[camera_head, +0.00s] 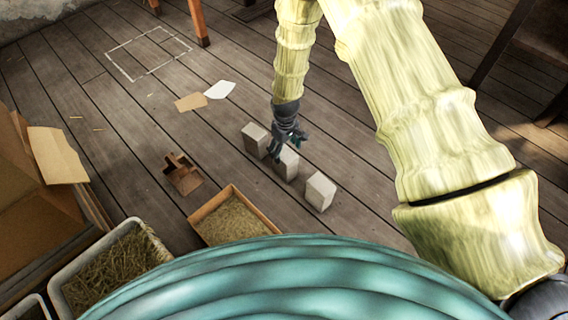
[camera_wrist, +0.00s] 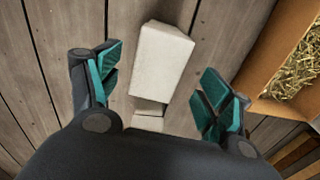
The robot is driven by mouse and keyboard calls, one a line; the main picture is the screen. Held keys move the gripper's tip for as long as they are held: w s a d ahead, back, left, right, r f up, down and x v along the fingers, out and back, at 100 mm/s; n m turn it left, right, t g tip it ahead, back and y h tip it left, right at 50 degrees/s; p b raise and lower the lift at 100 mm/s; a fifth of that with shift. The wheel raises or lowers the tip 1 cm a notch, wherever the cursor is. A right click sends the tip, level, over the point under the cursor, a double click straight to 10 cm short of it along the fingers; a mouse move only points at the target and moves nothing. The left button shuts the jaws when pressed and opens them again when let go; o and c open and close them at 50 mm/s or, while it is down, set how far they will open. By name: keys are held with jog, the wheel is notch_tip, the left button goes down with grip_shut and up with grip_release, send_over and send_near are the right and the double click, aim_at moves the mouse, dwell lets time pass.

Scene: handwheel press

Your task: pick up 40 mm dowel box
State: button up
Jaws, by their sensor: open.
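Three pale grey-white boxes stand in a slanting row on the plank floor in the head view: the upper-left box (camera_head: 256,140), the middle box (camera_head: 288,164) and the lower-right box (camera_head: 320,192). I see no readable labels, so I cannot tell which is the 40 mm dowel box. My gripper (camera_head: 287,147) is at the middle box and hides part of it. In the wrist view, my open gripper (camera_wrist: 160,78) has one pale box (camera_wrist: 162,58) showing between its fingers, with gaps at both sides. Part of another pale box (camera_wrist: 148,123) shows below it.
A straw-filled wooden crate (camera_head: 205,209) stands left of the boxes, and also shows in the wrist view (camera_wrist: 262,72). A small brown wooden object (camera_head: 182,175) and pale sheets (camera_head: 219,90) lie farther left. Straw-filled bins (camera_head: 66,272) are at lower left. Floor right of the row is clear.

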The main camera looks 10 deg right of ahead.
aim_at(287, 170)
notch_tip(287, 170, down, 3)
jog(key=shift+d+r+b, duration=0.1)
jog(key=shift+b, duration=0.35)
jog(key=f+b, duration=0.4)
jog(key=f, duration=0.1)
jog(key=shift+w, duration=0.2)
jog(key=c, duration=1.4)
